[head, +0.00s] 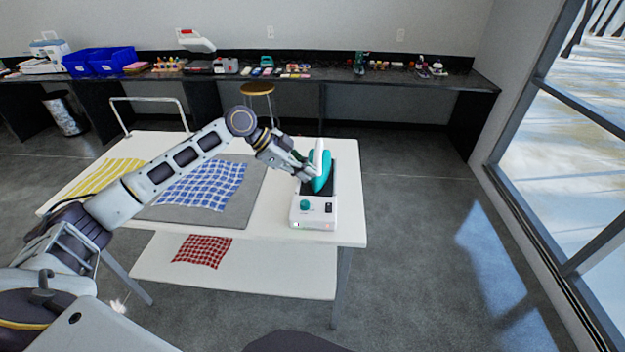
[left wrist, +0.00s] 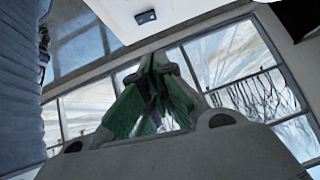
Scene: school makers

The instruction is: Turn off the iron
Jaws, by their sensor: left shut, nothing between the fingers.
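The iron (head: 320,171), teal and white, stands on its white base (head: 314,215) at the right end of the white table (head: 345,232). The base has a teal knob (head: 305,205), a dark switch (head: 328,207) and small lights along its front edge. My left gripper (head: 311,176) is shut and empty, close against the left side of the iron in the head view. I cannot tell whether it touches. In the left wrist view the shut fingers (left wrist: 152,95) show against windows. A white surface with a dark switch-like part (left wrist: 146,17) shows above them. My right gripper is not in view.
A blue checked cloth (head: 203,186) lies on a grey mat (head: 250,205), with a yellow striped cloth (head: 105,178) to its left. A red checked cloth (head: 203,251) lies on the lower shelf (head: 270,280). A stool (head: 257,89) stands behind the table. The floor to the right is clear.

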